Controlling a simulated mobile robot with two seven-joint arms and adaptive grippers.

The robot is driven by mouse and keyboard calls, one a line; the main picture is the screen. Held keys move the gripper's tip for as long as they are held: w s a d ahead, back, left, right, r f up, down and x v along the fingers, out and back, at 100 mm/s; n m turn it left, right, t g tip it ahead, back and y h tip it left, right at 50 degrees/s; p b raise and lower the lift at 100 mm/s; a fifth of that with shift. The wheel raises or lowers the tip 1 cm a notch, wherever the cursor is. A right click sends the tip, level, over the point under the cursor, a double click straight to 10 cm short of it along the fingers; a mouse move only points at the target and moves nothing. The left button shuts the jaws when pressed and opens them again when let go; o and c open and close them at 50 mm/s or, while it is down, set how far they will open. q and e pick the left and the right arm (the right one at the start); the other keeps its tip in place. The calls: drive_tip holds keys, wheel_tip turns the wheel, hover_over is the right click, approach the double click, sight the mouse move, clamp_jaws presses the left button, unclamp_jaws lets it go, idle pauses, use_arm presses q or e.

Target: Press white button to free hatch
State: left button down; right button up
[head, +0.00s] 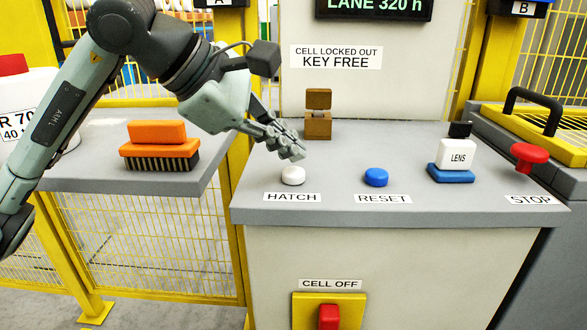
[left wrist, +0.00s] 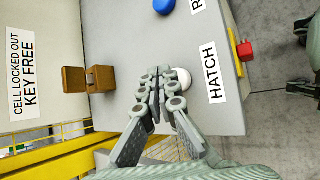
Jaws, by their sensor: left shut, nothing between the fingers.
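The white button (head: 293,176) sits on the grey console top behind the HATCH label (head: 292,197). In the left wrist view the white button (left wrist: 183,78) is partly hidden behind my fingertips. My left gripper (head: 298,152) is shut and empty, its fingertips pointing down just above and behind the white button. In the left wrist view the closed fingertips (left wrist: 160,78) appear beside the button. I cannot tell for sure whether they touch it; in the head view a small gap shows. My right gripper is not in view.
A brown hinged block (head: 318,115) stands behind. An orange brush (head: 160,147) lies on the left table. A red switch (head: 329,317) is below.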

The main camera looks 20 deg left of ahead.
sight(289, 172)
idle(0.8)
use_arm(q)
drive_tip(key=shift+f+b, duration=0.45)
drive_tip(key=shift+b, duration=0.1)
drive_tip(key=shift+f+b, duration=0.55)
idle(0.5)
drive_tip(key=shift+r, duration=0.15)
drive_tip(key=shift+r+p, duration=0.7)
drive_tip(key=shift+r, duration=0.15)
drive_tip(key=shift+r+p, duration=1.9)
drive_tip(key=shift+r, duration=0.65)
drive_tip(key=shift+f, duration=0.1)
